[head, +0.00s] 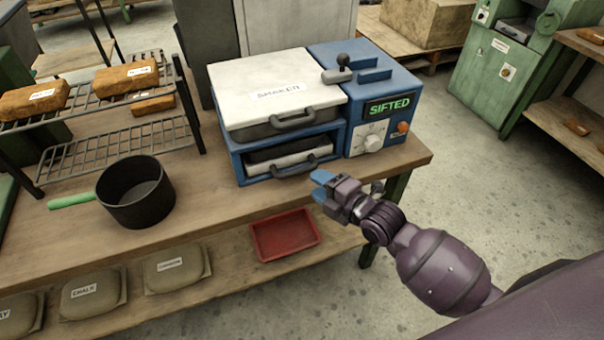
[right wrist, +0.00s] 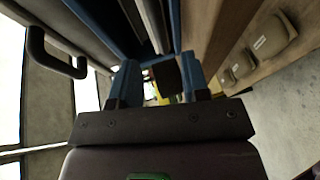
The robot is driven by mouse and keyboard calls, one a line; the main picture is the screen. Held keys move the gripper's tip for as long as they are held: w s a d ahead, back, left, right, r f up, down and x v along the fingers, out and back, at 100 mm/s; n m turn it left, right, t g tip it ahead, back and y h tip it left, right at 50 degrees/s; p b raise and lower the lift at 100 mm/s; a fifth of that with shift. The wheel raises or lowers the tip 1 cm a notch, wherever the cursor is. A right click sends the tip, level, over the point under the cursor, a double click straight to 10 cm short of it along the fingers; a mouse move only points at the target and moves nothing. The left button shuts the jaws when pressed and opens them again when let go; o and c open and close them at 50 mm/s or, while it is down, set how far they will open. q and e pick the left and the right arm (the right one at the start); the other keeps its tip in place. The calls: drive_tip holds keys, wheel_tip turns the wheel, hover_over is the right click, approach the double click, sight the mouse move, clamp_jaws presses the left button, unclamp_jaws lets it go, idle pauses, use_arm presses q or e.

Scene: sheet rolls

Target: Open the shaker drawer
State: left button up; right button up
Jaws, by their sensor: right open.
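The shaker (head: 275,85) is a blue housing with a white lid labelled SHAKER on the bench. Its lid has a dark handle (head: 293,121). Below, the shaker drawer (head: 262,166) has a pale front and a dark bar handle (head: 293,172). I cannot tell whether the drawer stands slightly out. My right gripper (head: 319,184) is open, its blue fingertips just right of the drawer handle and apparently apart from it. In the right wrist view the open gripper (right wrist: 160,82) has a dark handle (right wrist: 55,58) left of its fingers. My left gripper is out of view.
A control box (head: 385,110) reading SIFTED adjoins the shaker. A black pan (head: 137,195) stands left on the bench, near a wire rack (head: 120,140) with orange-brown blocks. A red tray (head: 285,236) and labelled bags (head: 92,295) lie on the lower shelf. Bench front before the drawer is clear.

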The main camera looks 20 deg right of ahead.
sight(300, 173)
drive_tip(key=x, duration=0.6)
drive_tip(key=shift+b, duration=0.3)
drive_tip(key=shift+c, duration=0.3)
clamp_jaws()
